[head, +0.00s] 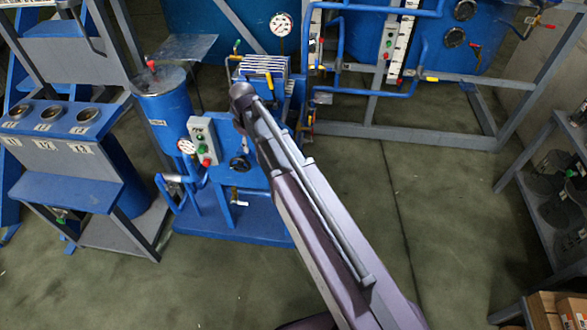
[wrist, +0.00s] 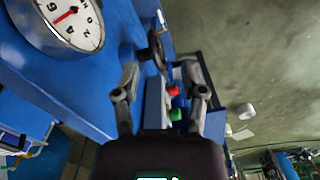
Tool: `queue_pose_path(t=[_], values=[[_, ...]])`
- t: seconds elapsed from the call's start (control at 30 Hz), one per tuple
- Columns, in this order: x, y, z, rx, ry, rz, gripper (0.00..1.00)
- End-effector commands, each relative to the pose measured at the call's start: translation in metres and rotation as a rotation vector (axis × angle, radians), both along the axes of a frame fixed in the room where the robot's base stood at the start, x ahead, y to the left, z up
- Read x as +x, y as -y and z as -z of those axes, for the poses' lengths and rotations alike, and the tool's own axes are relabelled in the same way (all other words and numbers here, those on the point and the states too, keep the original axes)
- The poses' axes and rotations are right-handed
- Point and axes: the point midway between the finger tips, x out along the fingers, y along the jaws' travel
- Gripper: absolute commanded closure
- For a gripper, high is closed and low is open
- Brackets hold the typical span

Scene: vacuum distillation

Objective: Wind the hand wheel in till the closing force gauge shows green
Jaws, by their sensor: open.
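A dark hand wheel (wrist: 157,50) shows edge-on in the wrist view, just past my fingertips. In the head view a dark wheel (head: 240,162) sits on the front of the blue press machine. My gripper (wrist: 161,72) is open and empty, its two fingers spread either side of the line to the wheel; I cannot tell whether they touch it. A round white gauge (wrist: 72,20) with a red needle fills the upper left of the wrist view, partly cut off. No green shows on its visible face. My gripper is not clear in the head view.
A control box (head: 203,142) with red and green buttons is left of the wheel. A blue tank (head: 163,105) stands beside it. Pale plates (head: 262,68) are stacked behind. A shelf (head: 545,190) stands at the right; the floor between is clear.

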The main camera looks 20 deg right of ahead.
Motion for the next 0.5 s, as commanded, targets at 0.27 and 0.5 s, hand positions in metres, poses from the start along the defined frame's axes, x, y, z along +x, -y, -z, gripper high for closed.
queue_pose_path(t=[0.27,0.5], values=[[-0.034,0.027,-0.002,0.000,0.000,0.173,0.46],[-0.060,0.047,-0.004,0.000,0.000,0.323,0.46]])
